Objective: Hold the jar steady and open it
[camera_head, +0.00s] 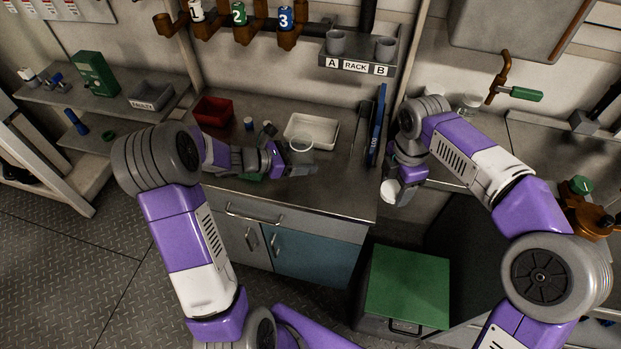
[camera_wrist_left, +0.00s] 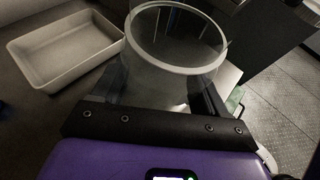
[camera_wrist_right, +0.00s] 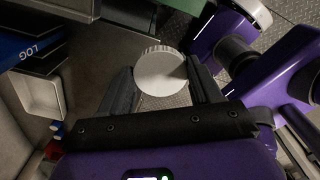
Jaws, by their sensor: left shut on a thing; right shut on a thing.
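A clear glass jar (camera_head: 301,144) stands upright with an open rim, at the front right of the counter beside the white tray. My left gripper (camera_head: 298,160) is shut on the jar's sides. The left wrist view shows the jar (camera_wrist_left: 178,45) between both fingers, its mouth uncovered. My right gripper (camera_head: 393,188) is to the right of the jar, past the counter's right edge. It is shut on a round white lid (camera_head: 390,192) with a ribbed edge. The lid also shows between the fingers in the right wrist view (camera_wrist_right: 160,72). Lid and jar are apart.
A white tray (camera_head: 312,127) lies behind the jar, and a red bin (camera_head: 212,111) stands at the counter's left. Blue binders (camera_head: 377,125) stand upright at the counter's right edge. A green-topped box (camera_head: 408,285) is on the floor below my right gripper.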

